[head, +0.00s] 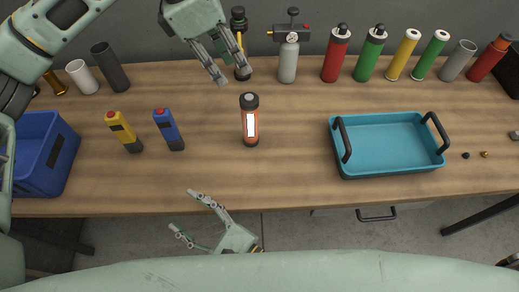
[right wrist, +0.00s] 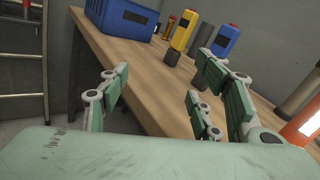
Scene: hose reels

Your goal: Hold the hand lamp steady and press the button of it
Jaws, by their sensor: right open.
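The hand lamp (head: 251,128), orange with a dark cap and a white panel, stands upright mid-table. Part of an orange body with a white panel, apparently the lamp, shows at the right edge of the right wrist view (right wrist: 303,122). No button can be made out on it. My left gripper (head: 233,79) is above the table behind the lamp, fingers apart, empty and not touching it. My right gripper (head: 181,210) is open and empty by the table's front edge, in front and to the left of the lamp. Its fingers also show in the right wrist view (right wrist: 158,85).
Yellow (head: 124,132) and blue (head: 169,129) handhelds stand left of the lamp; a blue crate (head: 62,160) is further left. A teal tray (head: 388,166) lies right. Several cylinders and a gauged bottle (head: 288,62) line the back edge. The wood between lamp and tray is clear.

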